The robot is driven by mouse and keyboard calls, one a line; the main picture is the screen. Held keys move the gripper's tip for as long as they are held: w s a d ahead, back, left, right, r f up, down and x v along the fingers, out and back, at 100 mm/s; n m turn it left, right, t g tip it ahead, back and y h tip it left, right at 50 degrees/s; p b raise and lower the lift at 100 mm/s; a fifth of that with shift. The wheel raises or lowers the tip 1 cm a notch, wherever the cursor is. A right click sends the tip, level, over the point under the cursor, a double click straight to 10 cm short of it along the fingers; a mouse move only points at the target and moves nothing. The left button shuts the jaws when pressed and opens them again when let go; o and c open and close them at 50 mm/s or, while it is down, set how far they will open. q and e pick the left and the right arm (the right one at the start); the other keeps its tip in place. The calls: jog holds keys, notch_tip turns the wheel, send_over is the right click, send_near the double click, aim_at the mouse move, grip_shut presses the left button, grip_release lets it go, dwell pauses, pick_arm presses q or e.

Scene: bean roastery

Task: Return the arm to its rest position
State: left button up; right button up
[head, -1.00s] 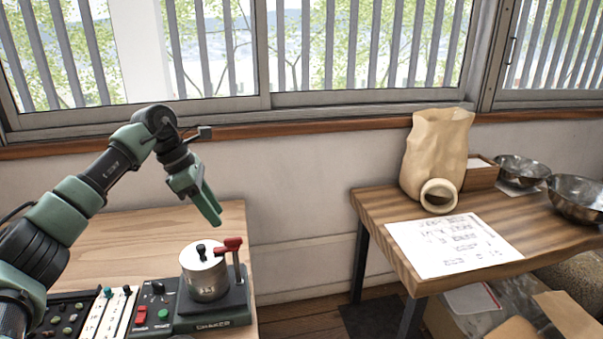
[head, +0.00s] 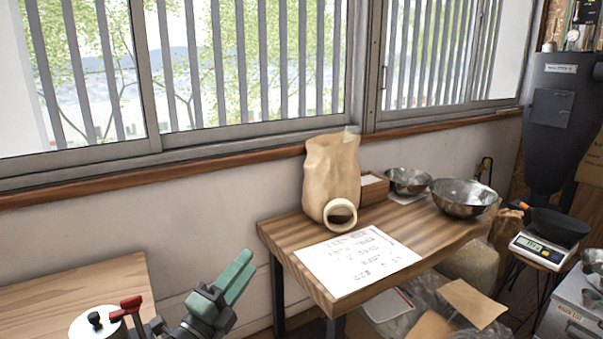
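My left gripper (head: 249,262) shows at the lower middle of the head view, its green fingers pointing up and to the right. The fingers lie side by side with no clear gap and nothing between them. It is in front of the gap between the two tables, right of the metal canister machine. Most of my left arm is out of the picture below. My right gripper is not in view.
The metal canister (head: 95,324) with a red lever (head: 127,306) stands at the left table's (head: 75,290) front. The right table (head: 285,232) holds a paper bag (head: 330,175), a paper sheet (head: 358,261) and metal bowls (head: 463,197). A scale (head: 541,250) stands farther right.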

pick_arm(q)
jog(key=s+a+f+n+g+y, duration=0.3)
jog(key=s+a+f+n+y, duration=0.25)
jog(key=f+n, duration=0.35)
jog(key=s+a+f+n+g+y, duration=0.35)
jog(key=s+f+n+y, duration=0.2)
jog(key=f+n, duration=0.3)
jog(key=s+f+n+g+h, duration=0.1)
jog(key=s+f+n+g, duration=0.4)
jog(key=s, duration=0.6)
jog(key=s+f+n+g, duration=0.1)
jog(key=s+f+g, duration=0.3)
jog(key=s+f, duration=0.55)
jog(key=s+f+g, duration=0.1)
jog(key=s+f, duration=0.1)
jog(key=f, duration=0.9)
jog(key=s+f, duration=0.2)
jog(key=f, duration=1)
jog(key=s+a+f+g, duration=0.1)
jog(key=s+a+f, duration=0.2)
jog(key=s+f, duration=1.3)
jog(key=shift+s+f+m, duration=0.3)
jog(key=shift+s+m, duration=0.15)
jog(key=shift+s, duration=0.4)
